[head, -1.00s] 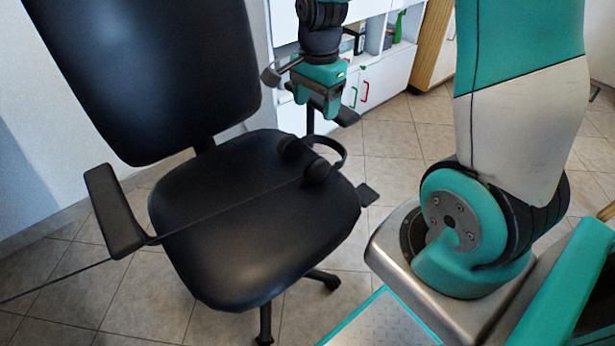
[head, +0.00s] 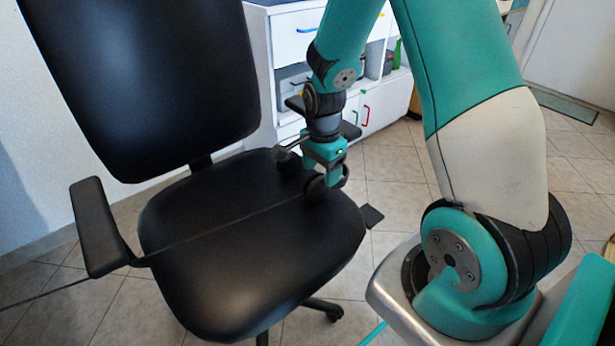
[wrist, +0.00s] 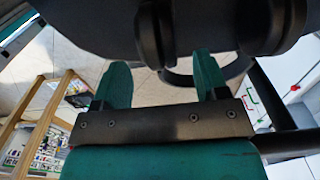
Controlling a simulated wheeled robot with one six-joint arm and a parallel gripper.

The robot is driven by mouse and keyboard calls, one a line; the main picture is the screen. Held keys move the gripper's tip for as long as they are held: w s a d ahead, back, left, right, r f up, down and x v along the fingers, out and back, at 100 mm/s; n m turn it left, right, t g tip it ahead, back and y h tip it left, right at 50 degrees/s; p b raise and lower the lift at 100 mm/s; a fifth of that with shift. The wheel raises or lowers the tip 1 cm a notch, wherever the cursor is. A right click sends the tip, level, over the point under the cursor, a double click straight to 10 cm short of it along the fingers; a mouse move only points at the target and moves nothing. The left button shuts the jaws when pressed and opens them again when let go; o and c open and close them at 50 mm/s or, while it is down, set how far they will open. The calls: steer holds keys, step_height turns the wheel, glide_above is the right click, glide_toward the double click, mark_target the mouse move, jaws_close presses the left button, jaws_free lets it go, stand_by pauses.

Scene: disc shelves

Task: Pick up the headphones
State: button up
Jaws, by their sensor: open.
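The black headphones (head: 315,189) lie on the seat of the black office chair (head: 235,235), near its back right edge. In the head view my gripper (head: 326,180) is over them and hides most of the headband. In the wrist view the two ear cups of the headphones (wrist: 268,25) are at the top, with the curved headband below them. My gripper (wrist: 162,72) is open, its two green fingers apart. One ear cup appears ahead of the gap between the fingers. The right finger overlaps the headband in the picture; I cannot tell whether they touch.
The chair's left armrest (head: 98,225) and tall backrest (head: 145,80) stand to the left. A thin dark line crosses the seat. White cabinets (head: 385,103) stand behind the chair. Tiled floor (head: 395,170) is open between the chair and cabinets.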

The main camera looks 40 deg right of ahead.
step_height(320, 180, down, 5)
steer(key=shift+d+r+b, duration=0.1)
steer(key=shift+r+b, duration=0.05)
steer(key=shift+b, duration=0.75)
steer(key=c, duration=1.2)
steer(key=shift+r, duration=0.1)
